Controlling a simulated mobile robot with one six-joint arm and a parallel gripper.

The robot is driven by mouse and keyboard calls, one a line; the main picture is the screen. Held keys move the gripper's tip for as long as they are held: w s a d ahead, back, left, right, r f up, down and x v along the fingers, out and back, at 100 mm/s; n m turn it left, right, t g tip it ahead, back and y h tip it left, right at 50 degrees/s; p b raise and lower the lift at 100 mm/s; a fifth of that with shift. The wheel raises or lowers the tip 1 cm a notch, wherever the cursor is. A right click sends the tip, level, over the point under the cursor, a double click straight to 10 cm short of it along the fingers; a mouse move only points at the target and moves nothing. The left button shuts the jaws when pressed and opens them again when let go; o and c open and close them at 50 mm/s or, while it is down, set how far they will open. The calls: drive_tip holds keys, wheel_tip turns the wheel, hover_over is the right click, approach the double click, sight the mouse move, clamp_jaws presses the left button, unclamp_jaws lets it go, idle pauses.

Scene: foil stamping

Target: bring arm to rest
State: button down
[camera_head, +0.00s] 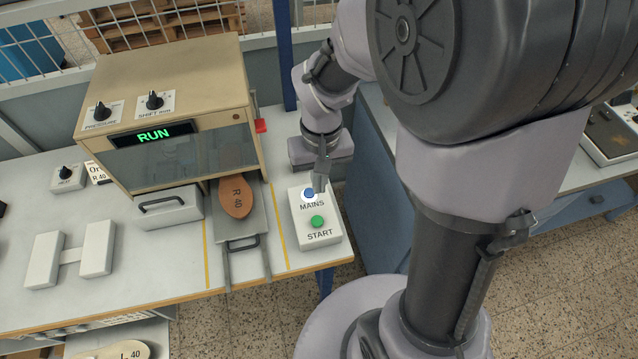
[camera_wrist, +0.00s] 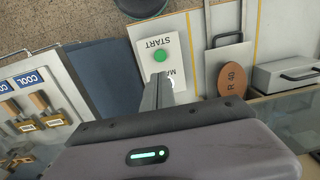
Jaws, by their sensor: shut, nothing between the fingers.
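My gripper (camera_head: 321,181) is shut and empty, over the upper part of the white button box at the table's front right. In the wrist view its closed fingers (camera_wrist: 157,95) point at the box and cover part of the MAINS label. The button box (camera_head: 331,241) has a blue MAINS button (camera_head: 309,193) and a green START button (camera_head: 317,221). Whether the fingertips touch the blue button, I cannot tell. My arm reaches over from the right side of the head view.
The stamping machine (camera_head: 170,100) shows a green RUN display (camera_head: 153,135). A brown oval piece marked R 40 (camera_head: 236,197) lies on the slide tray (camera_head: 232,225) before it. A grey handled block (camera_head: 168,210) sits left of it. A blue cabinet (camera_head: 375,190) stands to the right.

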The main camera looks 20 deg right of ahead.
drive_tip(key=s+a+r+m+t+y+b, duration=0.1)
drive_tip(key=s+a+r+m+t+b, duration=0.2)
drive_tip(key=s+r+t+b, duration=0.3)
drive_tip(key=s+a+r+b, duration=0.1)
drive_tip(key=s+b, duration=0.2)
drive_tip(key=s, duration=0.2)
drive_tip(key=shift+s+a+y, duration=0.2)
drive_tip(key=shift+s+y, duration=0.05)
drive_tip(key=shift+y, duration=0.05)
idle(3.6)
